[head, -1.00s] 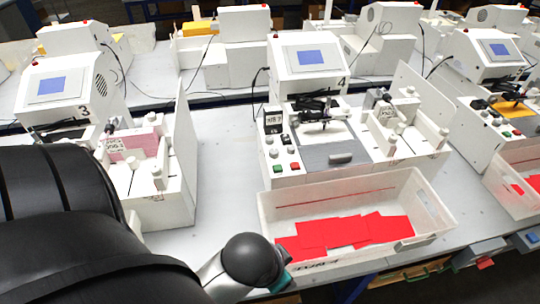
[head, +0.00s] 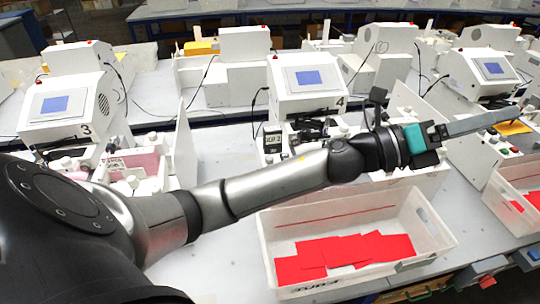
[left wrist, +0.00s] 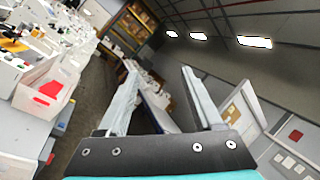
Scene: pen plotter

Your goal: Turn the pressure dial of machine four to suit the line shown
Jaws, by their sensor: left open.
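Machine four (head: 290,100) is a white unit with a sloped head, a blue screen (head: 308,77) and a "4" on its side. Text on the screen is too small to read. A small dark panel (head: 272,142) with light lettering shows at its front left. My left arm crosses in front of the machine and hides most of its lower front, so I cannot make out the pressure dial. My left gripper (head: 492,122) is right of machine four, in front of the machine at the right, empty. In the left wrist view its two fingers (left wrist: 158,80) stand apart. My right gripper is not in view.
A white bin (head: 440,232) with red sheets (head: 345,250) stands in front of machine four, below my arm. Machine three (head: 65,105) is at the left, another machine (head: 482,70) at the right. More machines stand on the bench behind.

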